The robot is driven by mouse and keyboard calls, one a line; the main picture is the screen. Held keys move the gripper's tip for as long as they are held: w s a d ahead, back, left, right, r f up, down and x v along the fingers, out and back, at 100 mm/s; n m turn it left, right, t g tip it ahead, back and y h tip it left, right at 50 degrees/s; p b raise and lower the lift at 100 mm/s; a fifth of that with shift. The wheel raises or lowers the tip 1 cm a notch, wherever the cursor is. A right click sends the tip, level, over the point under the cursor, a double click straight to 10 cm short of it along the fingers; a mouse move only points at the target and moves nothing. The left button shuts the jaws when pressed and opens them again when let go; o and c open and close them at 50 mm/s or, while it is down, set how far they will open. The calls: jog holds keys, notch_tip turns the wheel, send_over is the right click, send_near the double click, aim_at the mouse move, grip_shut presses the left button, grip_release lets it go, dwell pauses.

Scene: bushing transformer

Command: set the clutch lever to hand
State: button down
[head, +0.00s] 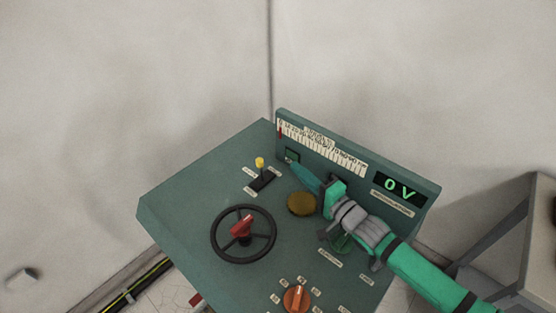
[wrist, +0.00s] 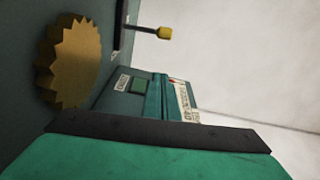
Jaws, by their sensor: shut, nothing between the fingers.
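The lever with a yellow knob (head: 260,162) stands in a dark slot on the sloping green desk, with small labels beside it that are too small to read. It stands roughly upright in the head view; I cannot tell which label it is set to. The same yellow knob (wrist: 165,33) shows at the top of the wrist view, on a dark stem. My gripper (head: 293,163) is shut and empty, its teal fingers pointing toward the desk's raised back panel. It is to the right of the lever, apart from it. The fingers (wrist: 158,95) also show mid wrist view.
A black handwheel (head: 273,246) with a red centre, a brass toothed knob (head: 301,204) and an orange selector (head: 297,298) sit on the desk. The back panel carries a scale (head: 322,146) and a "0 V" display (head: 400,188). A grey table stands at right.

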aim_at(261, 170)
jog(key=x, duration=0.9)
jog(key=shift+w+a, duration=0.2)
jog(key=shift+a, duration=0.25)
jog(key=shift+s+a+f, duration=0.15)
jog(key=shift+s+a, duration=0.3)
jog(key=shift+s, duration=0.2)
jog(key=shift+s+a, duration=0.15)
jog(key=shift+s, duration=0.55)
jog(key=shift+s+a+f, duration=0.1)
jog(key=shift+s+a, duration=0.2)
jog(key=shift+a, duration=0.25)
